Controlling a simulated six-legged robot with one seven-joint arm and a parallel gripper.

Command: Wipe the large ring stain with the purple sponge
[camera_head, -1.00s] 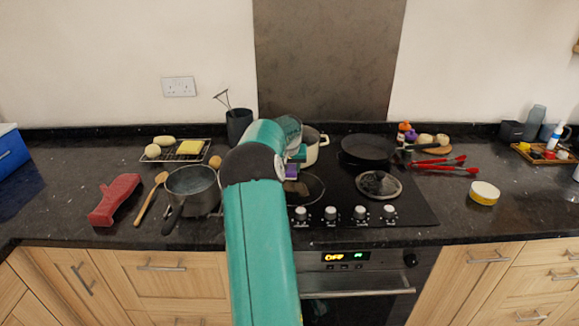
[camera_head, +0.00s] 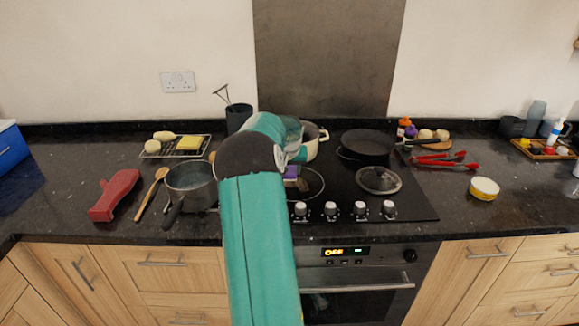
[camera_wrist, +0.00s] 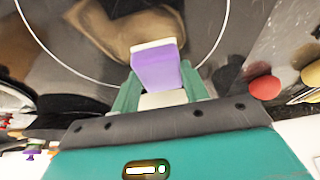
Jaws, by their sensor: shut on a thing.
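My gripper (camera_wrist: 160,88) is shut on the purple sponge (camera_wrist: 157,68), which sits between its green fingers with a pale edge at its far end. In the head view the sponge (camera_head: 291,172) shows as a small purple patch beside my arm, low over the left front of the black hob. A brown stain (camera_wrist: 125,32) lies on the hob inside a thin white ring in the wrist view. The sponge's far end overlaps the stain's near edge in the picture; I cannot tell if they touch. In the head view the stain (camera_head: 302,185) is small and partly hidden.
A grey saucepan (camera_head: 190,182) stands left of my arm and a cream pot (camera_head: 311,143) behind it. A frying pan (camera_head: 367,145) and a glass lid (camera_head: 378,180) occupy the hob's right side. Knobs (camera_head: 331,208) line its front. Red tongs (camera_head: 440,160) lie farther right.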

